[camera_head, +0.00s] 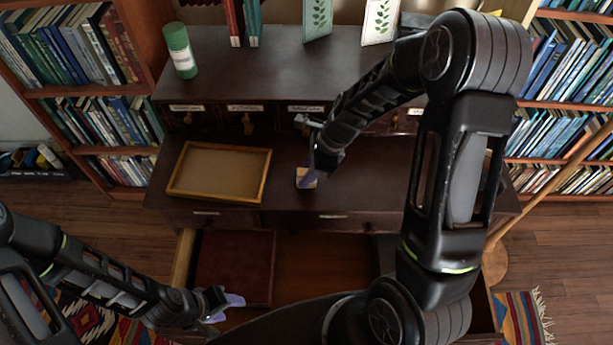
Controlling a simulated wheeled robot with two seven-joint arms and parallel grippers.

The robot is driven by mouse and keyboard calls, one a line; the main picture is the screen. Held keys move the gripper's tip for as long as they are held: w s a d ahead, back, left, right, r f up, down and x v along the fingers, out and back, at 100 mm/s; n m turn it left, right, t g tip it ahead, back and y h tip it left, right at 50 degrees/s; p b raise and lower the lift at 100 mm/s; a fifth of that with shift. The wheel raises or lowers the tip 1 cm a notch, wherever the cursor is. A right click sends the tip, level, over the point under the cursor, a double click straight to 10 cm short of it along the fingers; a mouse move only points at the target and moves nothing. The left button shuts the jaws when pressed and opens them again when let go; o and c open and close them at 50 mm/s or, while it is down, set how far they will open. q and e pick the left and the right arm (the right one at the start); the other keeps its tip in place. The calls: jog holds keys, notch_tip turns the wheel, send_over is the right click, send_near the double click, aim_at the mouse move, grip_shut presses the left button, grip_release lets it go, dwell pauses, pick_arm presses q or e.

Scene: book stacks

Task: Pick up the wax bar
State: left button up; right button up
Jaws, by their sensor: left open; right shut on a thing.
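A small pale tan block, which looks like the wax bar (306,179), is at the desk surface, right of the wooden tray. My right gripper (313,164) reaches down from the right and is shut on it; the fingers hide part of it. I cannot tell whether the bar touches the desk or is slightly lifted. My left gripper (228,306) is open and empty at the lower left, near the front of the open drawer.
A shallow wooden tray (219,172) lies on the desk (350,190). The drawer below is open with a dark red book (236,266) inside. A green canister (180,50), books and leaf-print cards stand on the upper shelf. Bookcases flank the desk.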

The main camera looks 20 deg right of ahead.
aim_at(306, 171)
grip_shut()
notch_tip(306, 171, up, 10)
jog(key=shift+r+p, duration=0.1)
jog(key=shift+p, duration=0.55)
dwell(0.3)
jog(key=shift+o, duration=1.3)
grip_release()
grip_shut()
